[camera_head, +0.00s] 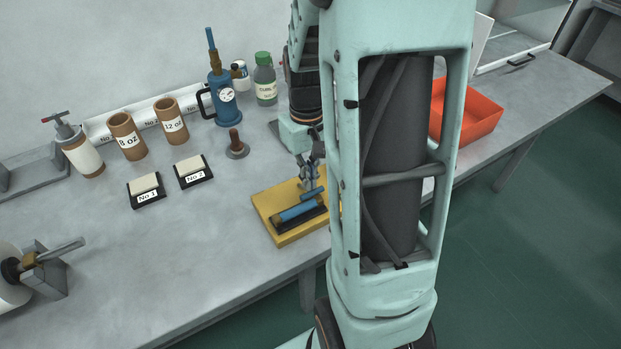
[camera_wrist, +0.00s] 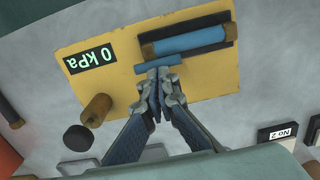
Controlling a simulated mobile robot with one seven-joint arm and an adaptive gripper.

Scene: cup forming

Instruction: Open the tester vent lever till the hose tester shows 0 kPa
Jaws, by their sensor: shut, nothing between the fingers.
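The hose tester is a yellow board (camera_head: 270,222) on the bench, also in the wrist view (camera_wrist: 215,84). Its display (camera_wrist: 90,58) reads 0 kPa, upside down in the wrist view. A blue cylinder (camera_wrist: 187,41) lies in a black cradle on the board, also in the head view (camera_head: 298,212). A short blue bar, likely the vent lever (camera_wrist: 148,67), lies beside the cylinder; it shows in the head view too (camera_head: 311,194). My gripper (camera_wrist: 157,76) is shut and empty, fingertips right at the bar. I cannot tell whether they touch it. My arm hides the board's right side in the head view.
Blocks labelled No 1 (camera_head: 146,190) and No 2 (camera_head: 193,171), a brown-handled stamp (camera_head: 236,146), a blue gauge pump (camera_head: 224,98) and 8 oz (camera_head: 127,137) and 12 oz (camera_head: 171,121) cylinders stand left. A red tray (camera_head: 482,112) is right.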

